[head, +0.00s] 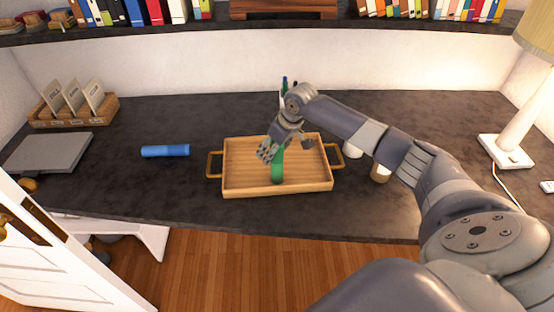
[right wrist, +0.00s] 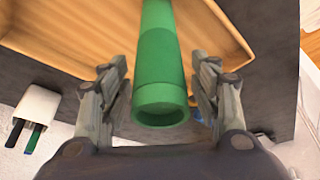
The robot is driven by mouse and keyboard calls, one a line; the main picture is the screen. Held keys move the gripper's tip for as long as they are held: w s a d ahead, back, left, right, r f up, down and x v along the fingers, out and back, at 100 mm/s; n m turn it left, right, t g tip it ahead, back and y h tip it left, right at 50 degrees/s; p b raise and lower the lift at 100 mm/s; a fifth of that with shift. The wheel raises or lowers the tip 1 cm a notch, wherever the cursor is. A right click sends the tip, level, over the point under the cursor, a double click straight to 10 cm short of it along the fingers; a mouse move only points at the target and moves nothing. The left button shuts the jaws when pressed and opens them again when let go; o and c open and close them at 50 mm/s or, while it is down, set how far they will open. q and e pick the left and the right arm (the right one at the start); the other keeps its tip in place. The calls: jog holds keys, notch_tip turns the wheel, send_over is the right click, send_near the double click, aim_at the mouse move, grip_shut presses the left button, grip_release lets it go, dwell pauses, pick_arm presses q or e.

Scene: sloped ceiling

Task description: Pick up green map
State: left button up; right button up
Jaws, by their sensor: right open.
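The green map (head: 277,168) is a rolled green tube in the wooden tray (head: 230,188), partly hidden by my right gripper (head: 284,148) in the head view. In the right wrist view the green map (right wrist: 160,60) runs between the two fingers of my right gripper (right wrist: 161,68), its hollow end toward the camera. The fingers are open, one on each side of the tube, with visible gaps. My left gripper is not in view.
A blue roll (head: 165,151) lies left of the tray. A tan cylinder (head: 380,173) stands to its right, partly behind my arm. A white pen holder (right wrist: 32,112) is near the tray. A lamp (head: 508,150) stands far right; a grey flat object (head: 48,152) lies far left.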

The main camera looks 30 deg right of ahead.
jog(key=shift+f, duration=0.1)
jog(key=c, duration=1.2)
